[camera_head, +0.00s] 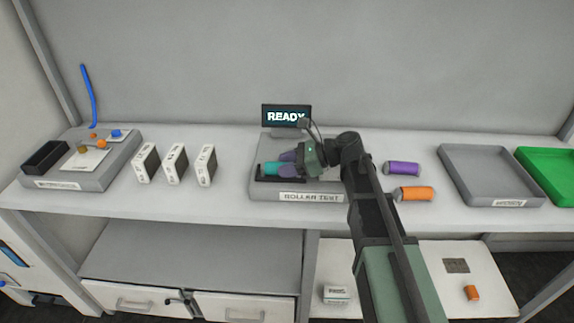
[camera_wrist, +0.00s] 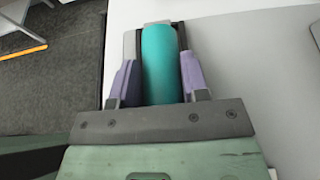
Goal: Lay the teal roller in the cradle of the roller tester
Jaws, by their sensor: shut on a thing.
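The teal roller (camera_head: 271,168) is at the roller tester (camera_head: 262,188), over its dark cradle (camera_head: 278,179) at the left end. My gripper (camera_head: 286,163) is shut on the roller, with a purple finger on each side. In the wrist view the teal roller (camera_wrist: 160,62) lies lengthwise between the two fingers of my gripper (camera_wrist: 160,82). Dark cradle edges show beside it. I cannot tell whether the roller rests on the cradle or is slightly above it. The tester's screen (camera_head: 286,116) reads READY.
A purple roller (camera_head: 402,168) and an orange roller (camera_head: 414,194) lie right of the tester. A grey tray (camera_head: 490,199) and a green tray (camera_head: 552,184) stand farther right. Several white boxes (camera_head: 174,163) stand left, beside another grey station (camera_head: 105,172).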

